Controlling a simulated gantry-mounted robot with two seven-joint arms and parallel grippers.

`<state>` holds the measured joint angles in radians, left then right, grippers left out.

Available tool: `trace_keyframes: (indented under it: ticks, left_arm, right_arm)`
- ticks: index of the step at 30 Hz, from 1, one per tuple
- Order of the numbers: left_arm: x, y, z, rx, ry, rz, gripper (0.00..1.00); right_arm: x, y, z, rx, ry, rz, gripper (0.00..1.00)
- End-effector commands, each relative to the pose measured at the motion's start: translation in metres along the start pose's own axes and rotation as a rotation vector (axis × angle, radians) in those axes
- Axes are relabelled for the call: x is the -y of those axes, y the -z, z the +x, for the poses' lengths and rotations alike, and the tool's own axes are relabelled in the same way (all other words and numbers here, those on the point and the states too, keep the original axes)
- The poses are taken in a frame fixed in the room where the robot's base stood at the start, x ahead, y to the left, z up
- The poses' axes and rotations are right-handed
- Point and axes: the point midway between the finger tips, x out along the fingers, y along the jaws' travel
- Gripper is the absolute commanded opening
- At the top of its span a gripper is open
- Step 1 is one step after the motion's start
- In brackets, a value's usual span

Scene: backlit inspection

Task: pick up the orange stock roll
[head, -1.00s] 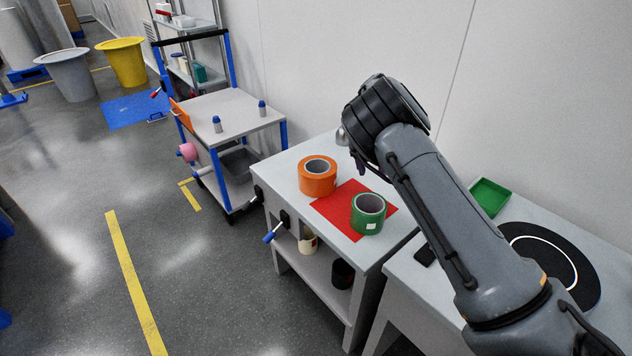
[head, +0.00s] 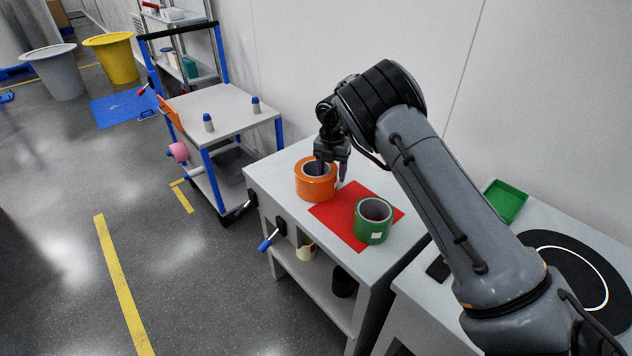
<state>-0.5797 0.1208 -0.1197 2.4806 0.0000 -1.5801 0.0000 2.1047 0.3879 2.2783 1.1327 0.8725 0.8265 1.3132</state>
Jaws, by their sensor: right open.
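The orange stock roll (head: 316,188) stands on the grey bench top (head: 275,175), its round hole facing up. My right gripper (head: 331,172) is open, pointing down over the roll's right side. One finger overlaps the roll's hole and the other shows just right of the roll. I cannot tell whether either finger touches it. The far right part of the roll is partly hidden by the gripper. My left gripper is not in view.
A green roll (head: 373,221) stands on a red mat (head: 333,222) close to the orange roll. A green tray (head: 504,201) and a black round plate (head: 560,258) lie on the table to the right. A cart (head: 232,112) stands to the left. A wall is behind.

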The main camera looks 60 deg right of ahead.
Motion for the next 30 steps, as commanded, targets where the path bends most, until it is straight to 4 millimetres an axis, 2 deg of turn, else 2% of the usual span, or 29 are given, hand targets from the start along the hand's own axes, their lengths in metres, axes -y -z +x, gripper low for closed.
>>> trace_keyframes:
  ticks: [1,8,17,20,29,30]
  left_arm:
    - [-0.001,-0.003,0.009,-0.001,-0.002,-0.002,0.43]
    - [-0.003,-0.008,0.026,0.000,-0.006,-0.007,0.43]
    - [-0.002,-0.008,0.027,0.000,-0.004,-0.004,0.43]
    - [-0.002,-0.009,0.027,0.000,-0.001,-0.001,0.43]
    - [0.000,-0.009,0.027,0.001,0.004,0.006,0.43]
    - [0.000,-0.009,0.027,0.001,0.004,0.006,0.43]
  right_arm:
    - [0.001,0.000,0.011,0.000,0.002,0.000,0.58]
    - [0.003,0.001,0.039,-0.001,0.002,0.001,0.58]
    - [0.003,0.001,0.043,-0.001,0.000,0.001,0.58]
    - [0.003,0.001,0.043,-0.001,0.000,0.001,0.46]
    - [0.003,0.001,0.043,-0.001,0.001,0.001,0.00]
    - [0.003,0.001,0.043,-0.001,0.001,0.001,0.00]
